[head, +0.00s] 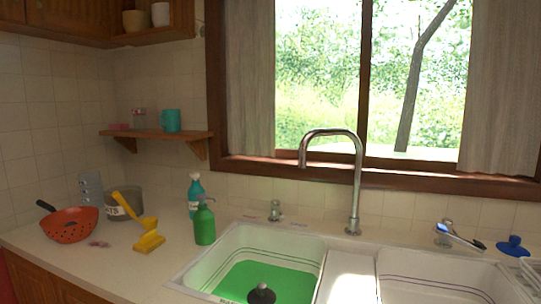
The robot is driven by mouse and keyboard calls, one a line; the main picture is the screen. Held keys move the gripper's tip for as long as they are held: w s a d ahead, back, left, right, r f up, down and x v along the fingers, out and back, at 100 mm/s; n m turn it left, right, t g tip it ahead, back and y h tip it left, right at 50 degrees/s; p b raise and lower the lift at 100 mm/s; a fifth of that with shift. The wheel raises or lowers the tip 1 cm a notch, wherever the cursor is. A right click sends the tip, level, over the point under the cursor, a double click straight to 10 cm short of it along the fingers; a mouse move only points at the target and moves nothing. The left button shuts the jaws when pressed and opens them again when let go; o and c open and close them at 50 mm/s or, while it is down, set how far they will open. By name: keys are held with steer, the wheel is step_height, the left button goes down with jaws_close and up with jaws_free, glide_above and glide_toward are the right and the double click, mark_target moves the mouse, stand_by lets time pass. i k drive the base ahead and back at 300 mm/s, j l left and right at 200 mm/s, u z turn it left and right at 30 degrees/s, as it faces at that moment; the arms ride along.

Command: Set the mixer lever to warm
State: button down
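A chrome tap (356,185) with a tall curved spout stands behind the double sink. Its spout bends to the left, above the left basin. A small chrome fitting (275,211) stands upright on the ledge left of the tap. Another chrome fitting (442,231) stands to the right, with a blue and dark elongated part (462,239) at it, pointing right. I cannot tell which of these fittings is the mixer lever, nor see any warm or cold marks. My gripper is not in view.
The left basin (210,267) has a green bottom with a dark knobbed object (262,293). A blue object (513,246) lies far right.

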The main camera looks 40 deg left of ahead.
mark_target(275, 204)
steer(key=u, duration=1)
